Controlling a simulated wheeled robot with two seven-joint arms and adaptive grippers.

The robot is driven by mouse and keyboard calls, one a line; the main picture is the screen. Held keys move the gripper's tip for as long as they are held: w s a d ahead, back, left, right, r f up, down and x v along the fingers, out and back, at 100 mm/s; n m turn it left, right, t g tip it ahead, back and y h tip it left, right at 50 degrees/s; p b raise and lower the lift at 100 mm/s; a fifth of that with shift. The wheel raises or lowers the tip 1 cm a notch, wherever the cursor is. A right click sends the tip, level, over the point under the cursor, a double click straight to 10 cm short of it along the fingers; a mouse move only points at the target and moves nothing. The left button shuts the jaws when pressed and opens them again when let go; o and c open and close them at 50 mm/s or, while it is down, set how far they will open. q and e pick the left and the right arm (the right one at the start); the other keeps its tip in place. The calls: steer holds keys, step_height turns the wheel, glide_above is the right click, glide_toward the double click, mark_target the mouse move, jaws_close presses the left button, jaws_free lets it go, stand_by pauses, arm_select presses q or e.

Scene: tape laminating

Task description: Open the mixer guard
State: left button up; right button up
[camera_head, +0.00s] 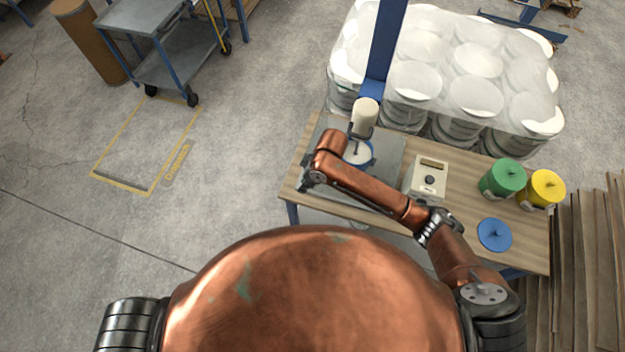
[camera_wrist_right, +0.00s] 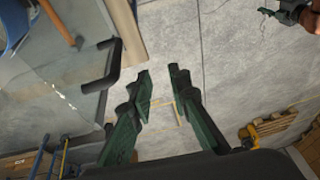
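The mixer's white head (camera_head: 364,117) stands on a metal base at the table's back left, over a container with a blue rim (camera_head: 358,153). My right arm reaches over the table from the right and hides part of the mixer. My right gripper (camera_head: 304,178) is at the table's left side; it is open and empty in the right wrist view (camera_wrist_right: 160,76). A black bar handle (camera_wrist_right: 104,66) lies left of its fingers, apart from them, beside a clear panel (camera_wrist_right: 45,85) that looks like the guard. A copper and dark green part (camera_wrist_right: 280,12), probably my left gripper, shows small at top right.
A beige control box (camera_head: 427,180), a green can (camera_head: 503,178), a yellow can (camera_head: 541,188) and a blue lid (camera_head: 494,234) are on the wooden table (camera_head: 462,205). Wrapped drums (camera_head: 475,60) stand behind it.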

steer(key=w+r+h, duration=0.1)
steer(key=w+d+r+n+h, duration=0.1)
steer(key=w+r, duration=0.1)
steer(key=w+d+r+n+h, duration=0.1)
steer(key=shift+w+d+r, duration=0.25)
steer(key=shift+w, duration=0.05)
step_height(320, 180, down, 12)
steer(key=shift+r+p, duration=0.1)
steer(key=shift+p, duration=0.45)
jaws_close()
stand_by(0.3)
